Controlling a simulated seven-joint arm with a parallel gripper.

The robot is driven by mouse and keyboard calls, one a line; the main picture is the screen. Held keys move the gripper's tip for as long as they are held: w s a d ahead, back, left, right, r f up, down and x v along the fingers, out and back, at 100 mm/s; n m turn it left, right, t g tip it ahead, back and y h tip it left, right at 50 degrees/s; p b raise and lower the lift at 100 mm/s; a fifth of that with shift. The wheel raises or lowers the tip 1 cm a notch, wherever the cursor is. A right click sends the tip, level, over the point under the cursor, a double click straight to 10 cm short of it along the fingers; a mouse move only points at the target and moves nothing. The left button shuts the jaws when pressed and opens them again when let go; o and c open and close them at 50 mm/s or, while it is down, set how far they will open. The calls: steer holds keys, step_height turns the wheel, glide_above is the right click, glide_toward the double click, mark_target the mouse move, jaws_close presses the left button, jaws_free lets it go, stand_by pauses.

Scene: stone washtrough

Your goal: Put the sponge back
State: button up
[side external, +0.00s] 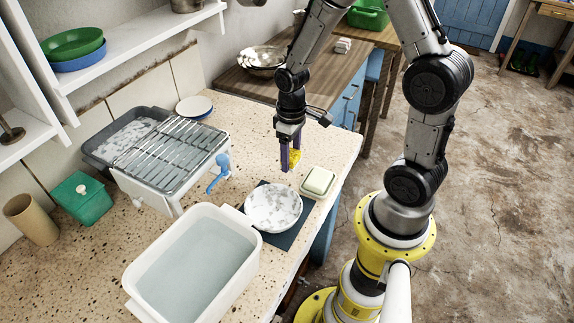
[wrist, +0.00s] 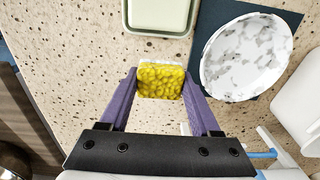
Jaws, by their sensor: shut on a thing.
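A yellow sponge (side external: 295,157) is held between the purple fingers of my gripper (side external: 290,164), above the speckled counter. In the wrist view the sponge (wrist: 160,82) sits between the two fingertips, with a pale strip along its far edge. A small pale green and cream dish (side external: 318,182) stands near the counter's front edge, to the right of and below the gripper in the side view. In the wrist view this dish (wrist: 158,30) is just beyond the sponge, and the sponge is apart from it.
A white and grey mottled bowl (side external: 272,208) rests on a dark mat (side external: 283,240) beside the dish. Bare counter lies under the gripper.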

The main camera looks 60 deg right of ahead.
steer(key=shift+w+d+f, duration=0.1)
steer(key=shift+w+f, duration=0.3)
steer(key=shift+f, duration=0.15)
steer(key=shift+w+f, duration=0.15)
steer(key=shift+f, duration=0.75)
steer(key=shift+w+f, duration=0.1)
steer(key=shift+f, duration=0.8)
steer(key=o, duration=1.5)
steer(key=shift+f, duration=0.1)
steer(key=shift+c, duration=0.2)
